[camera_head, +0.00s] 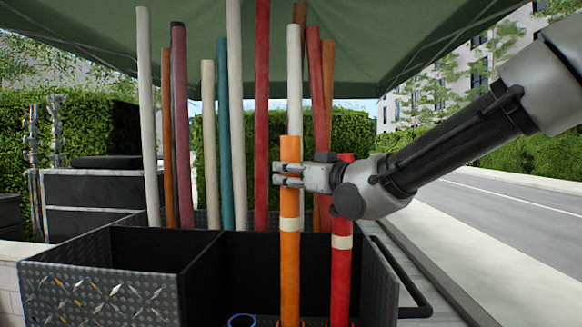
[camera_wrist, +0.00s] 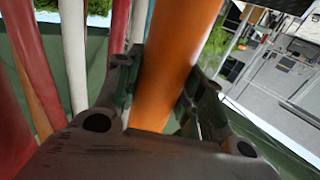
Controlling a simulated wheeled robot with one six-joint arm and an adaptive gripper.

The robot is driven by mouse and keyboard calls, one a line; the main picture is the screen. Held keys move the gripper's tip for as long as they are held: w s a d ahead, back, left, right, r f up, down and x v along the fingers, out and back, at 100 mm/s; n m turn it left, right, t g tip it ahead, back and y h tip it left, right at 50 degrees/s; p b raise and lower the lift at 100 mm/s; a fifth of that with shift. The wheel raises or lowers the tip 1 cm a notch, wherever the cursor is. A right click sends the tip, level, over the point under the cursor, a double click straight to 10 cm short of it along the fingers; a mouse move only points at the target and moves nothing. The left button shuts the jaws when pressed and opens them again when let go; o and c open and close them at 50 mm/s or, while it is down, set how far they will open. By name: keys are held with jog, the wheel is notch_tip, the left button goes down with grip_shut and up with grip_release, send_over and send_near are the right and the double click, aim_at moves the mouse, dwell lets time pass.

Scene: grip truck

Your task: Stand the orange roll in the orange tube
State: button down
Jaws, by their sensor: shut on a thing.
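The orange roll (camera_head: 290,215) stands upright at the front of the dark truck box, with a pale band around its middle. My gripper (camera_head: 288,174) is shut on its upper part, coming in from the right. In the wrist view the orange roll (camera_wrist: 178,62) runs between the two fingers (camera_wrist: 160,100). The roll's lower end is at the bottom edge of the head view, by a small orange rim (camera_head: 281,323). I cannot tell whether the roll is inside that rim, as most of the tube is hidden or out of frame.
A red roll (camera_head: 341,270) with a pale band stands upright just right of the orange one. A blue ring-shaped tube mouth (camera_head: 241,320) is to its left. Several tall rolls in white, red, teal and brown stand behind. The box's diamond-plate wall (camera_head: 100,295) is at the left.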

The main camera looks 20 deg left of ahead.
aim_at(297, 192)
jog(key=shift+f, duration=1.9)
jog(key=c, duration=0.8)
grip_release()
jog(key=shift+f, duration=0.1)
